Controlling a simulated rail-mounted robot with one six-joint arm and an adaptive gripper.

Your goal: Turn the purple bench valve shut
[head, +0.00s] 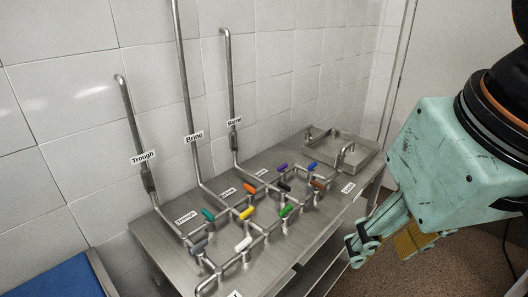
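The purple valve handle (282,167) is small and sits on the pipework toward the far end of the steel bench (160,240). It lies left of the blue handle (312,166) and above the black handle (284,186) in the picture. Its exact angle to its pipe is too small to tell. My gripper (388,252) hangs at the right, off the bench's front side, well apart from the purple handle. It points down to the left. Its fingers look spread, with a yellowish pad showing and nothing seen between them.
Several other coloured handles crowd the pipes, including orange (262,174), brown (320,184), yellow (247,212) and green (287,210). Tall pipes rise along the tiled wall. A steel basin (345,150) is at the far end. A blue surface (60,281) lies bottom left.

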